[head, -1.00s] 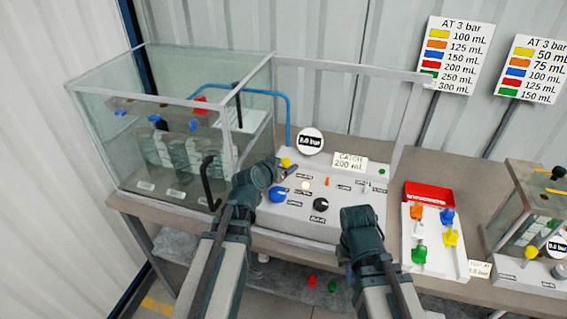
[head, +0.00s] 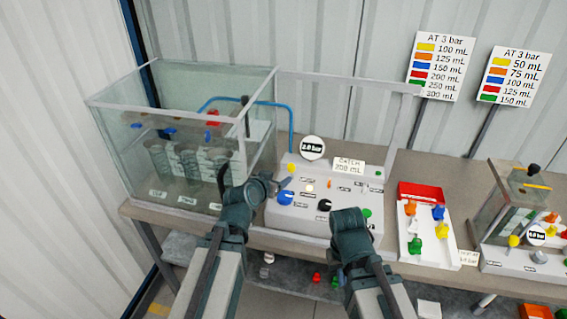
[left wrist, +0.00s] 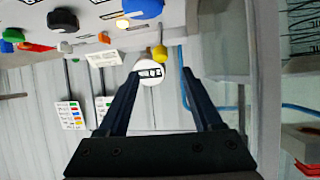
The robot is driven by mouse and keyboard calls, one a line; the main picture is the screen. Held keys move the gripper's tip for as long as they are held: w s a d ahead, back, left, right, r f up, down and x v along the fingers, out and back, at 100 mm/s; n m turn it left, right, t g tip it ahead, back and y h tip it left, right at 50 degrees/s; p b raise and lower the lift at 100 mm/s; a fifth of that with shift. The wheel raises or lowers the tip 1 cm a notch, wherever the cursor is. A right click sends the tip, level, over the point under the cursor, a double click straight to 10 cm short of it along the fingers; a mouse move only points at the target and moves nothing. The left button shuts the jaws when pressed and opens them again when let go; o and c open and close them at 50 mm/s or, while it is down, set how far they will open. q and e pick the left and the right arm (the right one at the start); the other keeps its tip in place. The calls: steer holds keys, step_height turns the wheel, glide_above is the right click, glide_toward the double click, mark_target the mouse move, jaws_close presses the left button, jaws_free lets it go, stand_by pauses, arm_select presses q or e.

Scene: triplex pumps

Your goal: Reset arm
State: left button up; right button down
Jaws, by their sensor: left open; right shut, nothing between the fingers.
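My left gripper (head: 284,184) is at the left edge of the white control panel (head: 275,213), beside the blue knob (head: 286,198) in the head view. In the left wrist view its two fingers (left wrist: 160,76) are apart with nothing held, and the round gauge (left wrist: 150,73) and yellow knob (left wrist: 160,53) show beyond them. My right gripper (head: 350,222) is in front of the panel's right end, shut and empty. Its fingertips are hard to make out. The panel also bears a black knob (head: 324,205) and a green button (head: 366,212).
A white tray of coloured pieces (head: 414,250) and a smaller tank unit (head: 500,259) stand right. Small coloured pieces lie below the table.

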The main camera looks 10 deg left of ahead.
arm_select(q)
steer(key=s+d+f+m+g, duration=0.2)
steer(key=s+d+f+g, duration=0.45)
steer(key=d+f, duration=0.2)
steer(key=s+d+f+g+y, duration=0.1)
steer(key=s+g+y, duration=0.1)
steer(key=s, duration=0.5)
steer(key=s+d+f+g+y, duration=0.1)
steer(key=s+g, duration=0.3)
steer(key=s, duration=0.4)
steer(key=shift+s+f+n+y, duration=0.3)
steer(key=shift+f+y, duration=0.1)
steer(key=shift+f, duration=0.25)
steer(key=shift+d, duration=0.1)
stand_by(1.6)
